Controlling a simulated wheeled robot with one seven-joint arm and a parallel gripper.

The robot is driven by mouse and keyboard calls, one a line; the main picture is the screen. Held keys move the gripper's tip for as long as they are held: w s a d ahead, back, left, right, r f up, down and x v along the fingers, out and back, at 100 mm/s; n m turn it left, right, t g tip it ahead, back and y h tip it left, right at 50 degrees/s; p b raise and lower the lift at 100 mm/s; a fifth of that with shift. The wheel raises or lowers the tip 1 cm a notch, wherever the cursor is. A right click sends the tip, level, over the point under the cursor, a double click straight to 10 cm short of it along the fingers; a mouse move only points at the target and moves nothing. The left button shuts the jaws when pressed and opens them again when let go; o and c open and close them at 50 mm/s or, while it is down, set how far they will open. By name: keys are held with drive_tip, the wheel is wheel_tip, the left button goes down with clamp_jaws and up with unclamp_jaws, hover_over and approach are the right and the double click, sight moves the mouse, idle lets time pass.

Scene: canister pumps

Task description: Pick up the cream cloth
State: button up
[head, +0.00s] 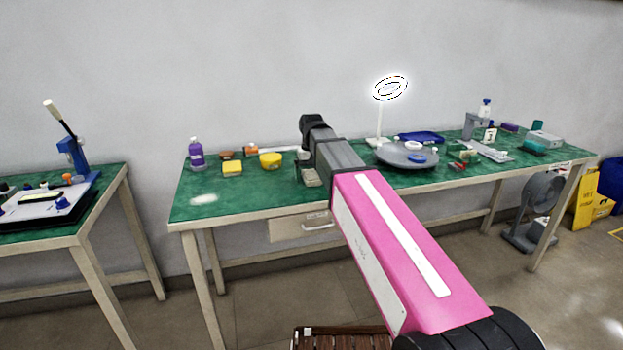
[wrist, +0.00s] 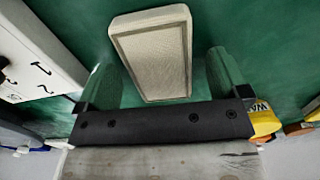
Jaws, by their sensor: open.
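The cream cloth (wrist: 152,52) shows in the wrist view as a flat, pale rectangular pad with a raised border and a finely woven middle. It lies on the green bench top. My gripper (wrist: 166,82) is open, with one greenish finger on each side of the cloth's near part. I see no finger closed on the cloth, and its far part extends past the fingers. I cannot tell the height between fingers and cloth. In the head view my arm covers much of this spot, and I cannot make out the cloth or the fingertips surely.
In the wrist view, a white box (wrist: 40,50) is at left and a yellow item (wrist: 264,122) at right.

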sight(309, 176)
drive_tip(key=shift+f, duration=0.3)
drive_tip(key=c, duration=1)
drive_tip(key=shift+r, duration=0.15)
drive_tip(key=shift+r, duration=0.55)
drive_tip(key=r, duration=0.2)
drive_tip(key=s+r, duration=0.1)
drive_tip(key=shift+s+a+r, duration=0.1)
drive_tip(key=shift+a+r, duration=0.2)
drive_tip(key=shift+a, duration=0.1)
drive_tip(key=s+a+r, duration=0.4)
drive_tip(key=s, duration=0.1)
drive_tip(key=s+a+r, duration=0.2)
drive_tip(key=shift+s+a, duration=0.35)
drive_tip(key=shift+a, duration=0.05)
